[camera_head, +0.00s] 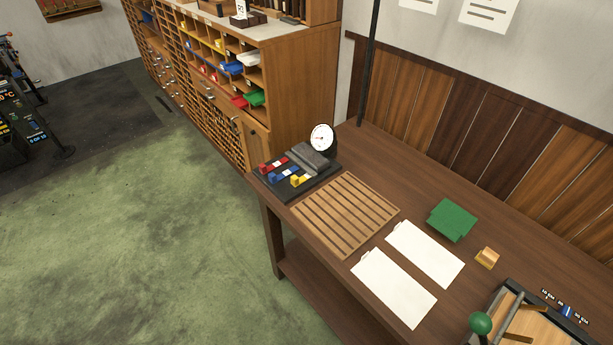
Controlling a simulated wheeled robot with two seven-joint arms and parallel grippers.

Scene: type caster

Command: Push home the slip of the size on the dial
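A round white dial (321,137) on a dark stand is at the far left end of the workbench; its reading is too small to tell. In front of it a dark block (298,183) carries three slips side by side: a red slip (273,165), a blue slip (284,175) and a yellow slip (300,180). Each has a raised coloured end and a white patch. A grey piece (309,157) lies across the block behind them. I cannot tell how far each slip is in. Neither of my grippers is in view.
On the workbench (377,163) lie a slatted wooden board (346,213), two white sheets (395,287), a green piece (452,220) and a small wooden block (487,257). A framed tray with a green knob (480,322) is at lower right. A cabinet (300,80) stands behind; green floor is open at left.

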